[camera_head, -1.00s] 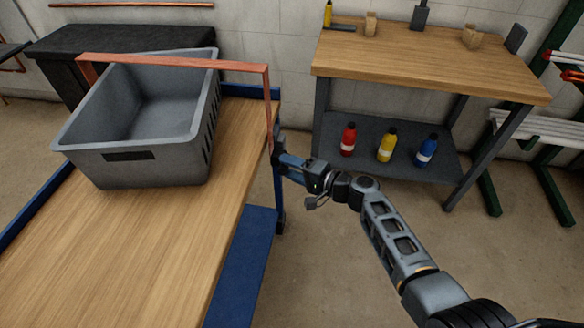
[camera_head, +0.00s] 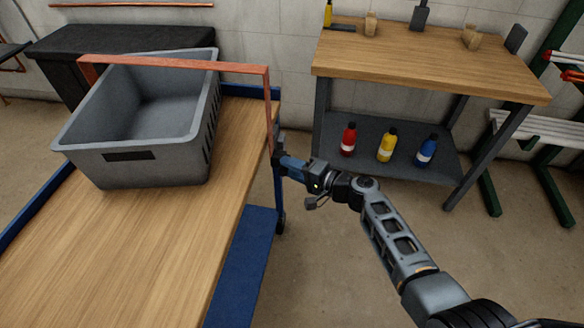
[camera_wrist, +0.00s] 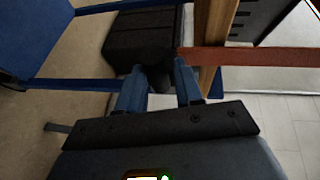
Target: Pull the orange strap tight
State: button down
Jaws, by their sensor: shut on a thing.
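The orange strap (camera_head: 180,64) runs over the grey crate (camera_head: 130,172) from its back left and down the right edge of the cart. Its right run (camera_head: 268,105) hangs close to straight down to my gripper (camera_head: 277,157). In the wrist view the strap (camera_wrist: 250,57) comes in from the right to the fingertips. My gripper, with blue fingers (camera_wrist: 159,74), is shut on a dark piece at the strap's lower end. The exact grip is partly hidden by the fingers.
The crate stands on a wooden-topped cart (camera_head: 130,250) with blue rails. A workbench (camera_head: 430,65) stands at the right, with red (camera_head: 348,140), yellow (camera_head: 387,145) and blue (camera_head: 427,151) bottles on its shelf. Open floor lies between cart and bench.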

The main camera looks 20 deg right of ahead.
notch_tip(320, 180, down, 5)
jog(key=b, duration=0.5)
jog(key=shift+s+d, duration=0.1)
jog(key=shift+s, duration=0.05)
jog(key=c, duration=0.9)
grip_release()
jog(key=shift+r, duration=0.15)
jog(key=shift+v, duration=3.8)
